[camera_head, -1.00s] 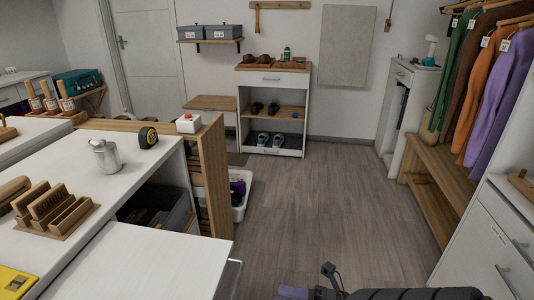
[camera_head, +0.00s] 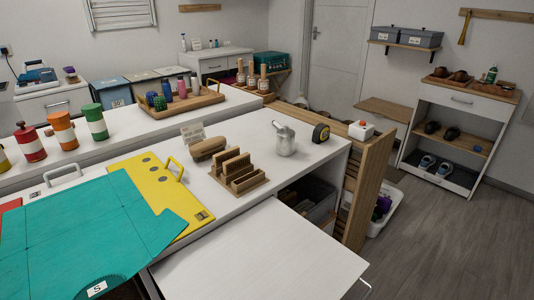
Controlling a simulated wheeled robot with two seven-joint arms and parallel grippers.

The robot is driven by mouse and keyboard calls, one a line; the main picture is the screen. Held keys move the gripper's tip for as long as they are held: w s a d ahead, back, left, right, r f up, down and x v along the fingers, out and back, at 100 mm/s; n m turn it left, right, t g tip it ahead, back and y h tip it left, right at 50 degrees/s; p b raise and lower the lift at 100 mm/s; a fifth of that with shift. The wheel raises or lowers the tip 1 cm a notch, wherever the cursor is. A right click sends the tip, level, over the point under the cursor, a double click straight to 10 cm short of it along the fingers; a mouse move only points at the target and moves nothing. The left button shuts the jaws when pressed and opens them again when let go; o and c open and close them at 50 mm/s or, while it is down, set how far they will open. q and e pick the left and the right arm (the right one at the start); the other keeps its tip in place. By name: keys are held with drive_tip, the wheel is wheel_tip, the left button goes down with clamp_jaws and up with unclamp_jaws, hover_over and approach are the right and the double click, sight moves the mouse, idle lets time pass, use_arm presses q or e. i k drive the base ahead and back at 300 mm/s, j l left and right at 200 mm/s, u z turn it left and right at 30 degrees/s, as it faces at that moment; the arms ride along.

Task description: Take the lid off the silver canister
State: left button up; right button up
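The silver canister (camera_head: 285,141) stands upright on the white counter (camera_head: 262,193), toward its far right end. A lid with a slanted knob or handle appears to sit on top of it; the lid's edge is too small to make out clearly. No gripper of mine shows in the head view, so nothing of mine is near the canister.
A wooden holder (camera_head: 238,176) stands left of the canister, and a tape measure (camera_head: 321,133) to its right. A yellow panel (camera_head: 160,190) and teal sheet (camera_head: 85,238) lie at the left. Grey floor (camera_head: 440,235) is open at the right.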

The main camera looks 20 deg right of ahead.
sight(285, 132)
drive_tip(key=k+l+z, duration=0.1)
drive_tip(key=z, duration=0.25)
drive_tip(key=k+l+z, duration=0.1)
drive_tip(key=l+z, duration=0.25)
drive_tip(key=j, duration=0.05)
